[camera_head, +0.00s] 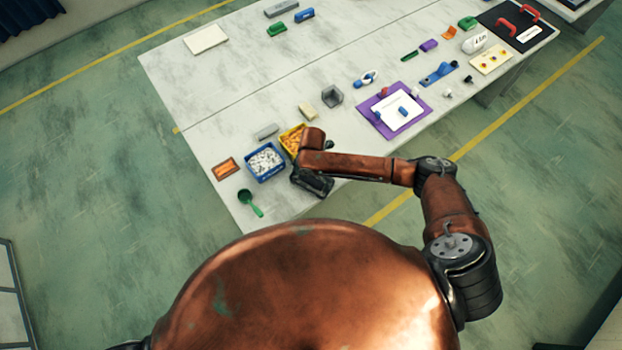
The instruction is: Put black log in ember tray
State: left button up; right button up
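My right arm reaches from the right over the front edge of the table (215,135). Its dark gripper (313,184) is over the front part of the table, just right of the blue bin. The gripper is seen from above and its fingertips are hidden, so I cannot tell whether it is open or holds anything. I cannot make out a black log. A small flat orange-brown tray (227,168) lies at the table's left front corner and may be the ember tray. A yellow bin (292,138) with orange pieces is partly hidden by my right arm. My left gripper is not in view.
A blue bin (264,162) of white pieces stands beside the yellow bin. A green scoop (250,203) lies near the front edge. A grey block (266,131), a beige block (308,111) and a grey corner piece (332,95) are behind.

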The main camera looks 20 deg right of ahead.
aim_at(312, 179)
jog(key=shift+o, duration=0.2)
jog(key=shift+r, duration=0.1)
notch_tip(312, 179, up, 12)
jog(key=shift+p, duration=0.3)
dwell(0.8)
